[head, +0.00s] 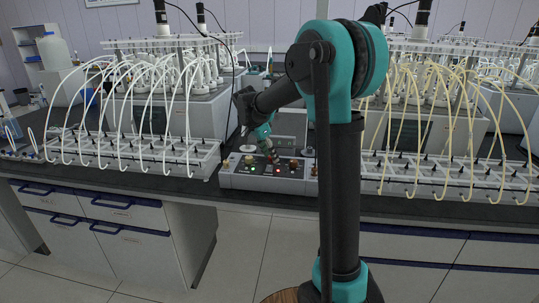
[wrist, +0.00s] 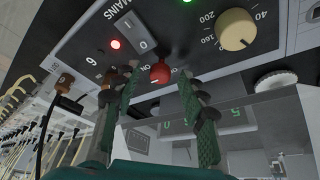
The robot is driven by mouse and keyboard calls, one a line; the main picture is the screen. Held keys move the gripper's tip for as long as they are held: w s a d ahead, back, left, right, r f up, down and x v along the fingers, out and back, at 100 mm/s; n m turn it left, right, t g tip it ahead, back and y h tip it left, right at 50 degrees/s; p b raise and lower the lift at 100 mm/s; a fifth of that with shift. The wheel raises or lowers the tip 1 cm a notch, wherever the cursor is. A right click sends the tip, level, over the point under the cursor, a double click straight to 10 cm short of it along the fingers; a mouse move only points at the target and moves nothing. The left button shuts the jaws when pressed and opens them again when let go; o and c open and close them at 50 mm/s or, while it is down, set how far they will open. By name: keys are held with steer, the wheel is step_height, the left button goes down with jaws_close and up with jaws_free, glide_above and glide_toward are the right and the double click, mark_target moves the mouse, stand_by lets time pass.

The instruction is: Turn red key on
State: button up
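The red key (wrist: 160,73) is a small round red knob on the dark front panel (wrist: 75,42) of a control box, just below a rocker switch (wrist: 135,32) in the wrist view. My gripper (wrist: 157,82) is open. Its two green-padded fingers stand apart, one to each side of the red key in the picture, with a gap between each finger and the knob. I cannot tell how far the tips are from the panel. In the head view my gripper (head: 268,149) reaches down to the control box (head: 240,181), and the key is too small there to make out surely.
A cream dial (wrist: 235,29), a lit red lamp (wrist: 115,44) and a brown terminal with a black cable (wrist: 65,82) are near the key. Racks with white tubes (head: 130,152) and yellow tubes (head: 440,185) flank the box on the dark bench.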

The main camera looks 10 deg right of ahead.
steer(key=v, duration=1.2)
steer(key=s+d+f+n+y, duration=0.1)
steer(key=s+d+f+n, duration=0.2)
steer(key=s+f, duration=0.5)
steer(key=s+d+f+n+t+y, duration=0.1)
steer(key=s+d+f+n, duration=0.1)
steer(key=s+f+n, duration=0.3)
steer(key=s+d+f+n+t+y, duration=0.1)
steer(key=s+d+f+n+y, duration=0.1)
steer(key=s+f, duration=1)
steer(key=s+d+n, duration=0.1)
steer(key=s+n, duration=0.1)
steer(key=s, duration=0.1)
steer(key=shift+s+d+n, duration=0.35)
steer(key=shift+n, duration=0.05)
